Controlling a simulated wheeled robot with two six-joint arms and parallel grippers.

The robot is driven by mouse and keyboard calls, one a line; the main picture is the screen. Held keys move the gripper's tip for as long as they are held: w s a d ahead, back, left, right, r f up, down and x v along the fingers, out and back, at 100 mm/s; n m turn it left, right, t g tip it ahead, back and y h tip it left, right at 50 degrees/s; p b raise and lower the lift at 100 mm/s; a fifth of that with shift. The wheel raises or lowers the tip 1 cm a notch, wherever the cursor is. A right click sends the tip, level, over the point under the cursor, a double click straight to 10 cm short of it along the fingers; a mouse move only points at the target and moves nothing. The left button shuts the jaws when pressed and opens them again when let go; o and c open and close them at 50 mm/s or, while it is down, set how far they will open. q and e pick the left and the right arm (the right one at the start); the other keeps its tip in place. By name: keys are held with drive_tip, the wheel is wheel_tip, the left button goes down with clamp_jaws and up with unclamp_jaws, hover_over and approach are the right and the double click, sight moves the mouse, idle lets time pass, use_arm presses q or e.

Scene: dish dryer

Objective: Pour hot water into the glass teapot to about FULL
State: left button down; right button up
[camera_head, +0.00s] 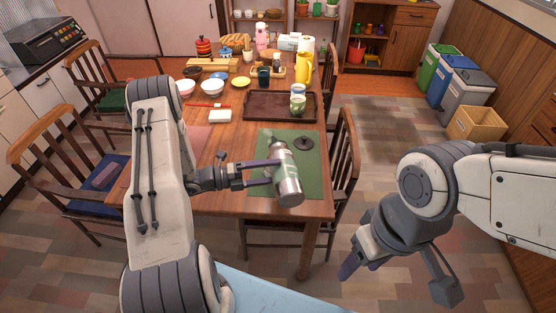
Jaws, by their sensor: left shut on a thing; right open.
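My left gripper (274,173) is shut on a silver metal bottle (288,186), over the near part of the green placemat (258,180). The bottle looks tilted in the picture, and I cannot tell how far it is above the mat. A dark round disc (304,143) lies on the mat behind the bottle. I cannot make out a glass teapot clearly; the far end of the bottle overlaps that area. My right gripper (398,281) is open and empty, out to the right of the table and low in the view.
Bowls, a yellow jug (304,68) and other tableware crowd the far table (222,198). Chairs flank it; a chair (345,150) stands close on the right.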

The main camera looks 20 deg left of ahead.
use_arm(q)
drive_tip(key=shift+w+a+r+n+p, duration=0.1)
drive_tip(key=shift+w+r+n+p, duration=0.05)
drive_tip(key=shift+r+n+p, duration=0.4)
idle(1.4)
drive_tip(key=shift+f, duration=0.1)
drive_tip(key=m+b, duration=0.1)
drive_tip(key=m, duration=0.3)
drive_tip(key=m+b, duration=0.1)
drive_tip(key=m, duration=0.2)
drive_tip(key=s+m+b, duration=0.1)
drive_tip(key=m+b, duration=0.1)
drive_tip(key=m, duration=0.2)
drive_tip(key=shift+s+d+f+m+t, duration=0.1)
drive_tip(key=shift+d+f+m+t, duration=0.1)
drive_tip(key=shift+d+m+t, duration=0.15)
drive_tip(key=shift+s+d+r+m+h+p, duration=0.1)
drive_tip(key=shift+s+d+r+m+p, duration=0.2)
drive_tip(key=shift+r+m, duration=0.7)
drive_tip(key=shift+s+d+r+m+h+p, duration=0.15)
drive_tip(key=shift+r+m+p, duration=0.2)
drive_tip(key=shift+r+m, duration=0.65)
drive_tip(key=shift+s+d+r+m+h+p, duration=0.1)
drive_tip(key=shift+s+r+m+p, duration=0.2)
drive_tip(key=shift+r+m, duration=0.7)
